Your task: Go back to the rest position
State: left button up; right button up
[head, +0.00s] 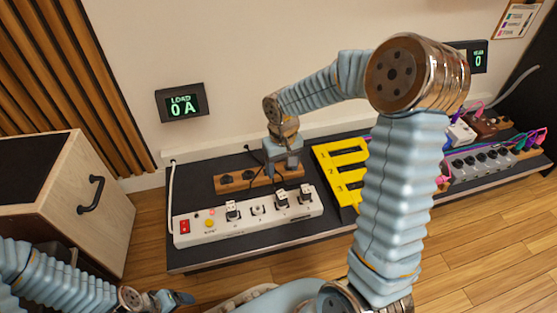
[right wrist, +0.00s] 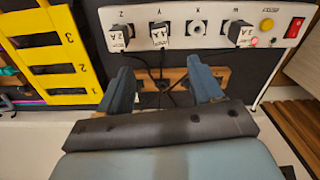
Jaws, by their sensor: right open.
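My right gripper (head: 288,164) is over the wooden block with dark holes (head: 230,182), behind the white power strip (head: 210,226). In the right wrist view its two fingers (right wrist: 160,68) are spread apart with nothing held between them; the wooden block (right wrist: 180,77) and dark cables show beyond. The power strip (right wrist: 180,39) has plugs at W, Y and Z, and the X socket (right wrist: 196,27) is empty. My left gripper (head: 172,299) is low at the left of the head view, away from the bench; its fingers are too unclear to judge.
A yellow numbered rack (head: 325,158) stands right of the power strip. A grey socket box (head: 470,169) and pedals with coloured cables are farther right. A wooden cabinet (head: 105,215) stands at the left. The wall display (head: 181,104) reads LOAD 0 A. Floor in front is clear.

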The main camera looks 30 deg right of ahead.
jog(key=s+a+f+y, duration=0.2)
jog(key=s+a+f, duration=0.55)
jog(key=f, duration=0.35)
jog(key=s+a+f+y, duration=0.2)
jog(key=s+a+f, duration=0.5)
jog(key=a+f, duration=0.3)
notch_tip(320, 180, up, 11)
jog(key=d+p, duration=0.1)
jog(key=p, duration=1.1)
jog(key=shift+m+t+p, duration=0.3)
jog(key=shift+m+t, duration=0.1)
jog(key=shift+s, duration=0.1)
